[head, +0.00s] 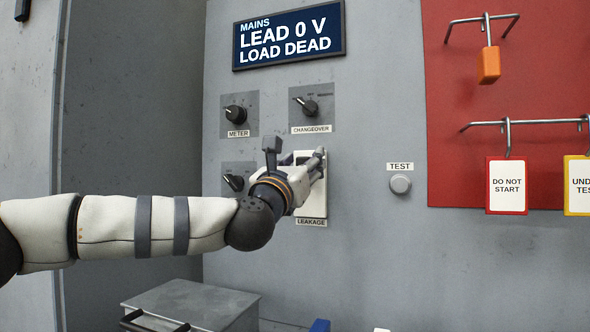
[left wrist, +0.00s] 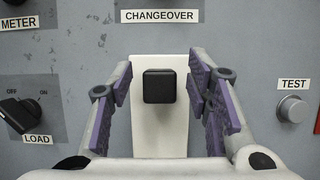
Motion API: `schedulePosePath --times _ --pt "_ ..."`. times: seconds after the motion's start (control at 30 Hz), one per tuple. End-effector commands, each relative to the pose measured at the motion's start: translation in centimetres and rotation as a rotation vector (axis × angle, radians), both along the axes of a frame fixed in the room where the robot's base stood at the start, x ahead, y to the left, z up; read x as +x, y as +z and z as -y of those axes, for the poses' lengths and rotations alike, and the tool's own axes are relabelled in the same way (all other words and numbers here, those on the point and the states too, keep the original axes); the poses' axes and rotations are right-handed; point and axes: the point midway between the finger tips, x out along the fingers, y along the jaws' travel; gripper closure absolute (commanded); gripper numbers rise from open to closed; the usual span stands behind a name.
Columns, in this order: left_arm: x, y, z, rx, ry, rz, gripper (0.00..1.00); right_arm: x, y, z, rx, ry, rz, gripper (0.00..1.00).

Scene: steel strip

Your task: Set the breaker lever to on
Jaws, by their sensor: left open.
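The breaker is a tall white plate (head: 318,206) on the grey panel, with the label LEAKAGE (head: 311,222) under it. In the left wrist view the plate (left wrist: 159,130) stands upright, with the square black end of its lever (left wrist: 159,86) on it. My left gripper (head: 316,163) is in front of the plate and hides the lever in the head view. Its jaws are open, with purple pads on either side of the lever and visible gaps between. I cannot tell from here which position the lever is in. My right gripper is not in view.
Rotary knobs for METER (head: 236,113), CHANGEOVER (head: 307,105) and LOAD (left wrist: 20,113) are close by. The TEST button (head: 400,184) is to the right. A red board (head: 460,110) holds tags. A metal box (head: 190,300) stands below.

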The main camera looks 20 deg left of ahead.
Motion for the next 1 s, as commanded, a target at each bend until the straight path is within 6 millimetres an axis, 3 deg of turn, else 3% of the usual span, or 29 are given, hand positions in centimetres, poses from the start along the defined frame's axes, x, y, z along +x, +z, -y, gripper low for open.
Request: schedulePosePath --times 0.2,0.4,1.0 --pt "-5.4 -2.2 -0.2 -0.002 -0.003 0.000 0.55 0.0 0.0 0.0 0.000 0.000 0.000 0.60" --pt "-8.8 -3.5 -0.3 -0.001 -0.001 0.002 0.55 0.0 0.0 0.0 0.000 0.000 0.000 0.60" --pt "-9.4 -3.7 -0.3 -0.001 0.000 0.003 0.55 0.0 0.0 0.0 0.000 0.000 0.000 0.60"
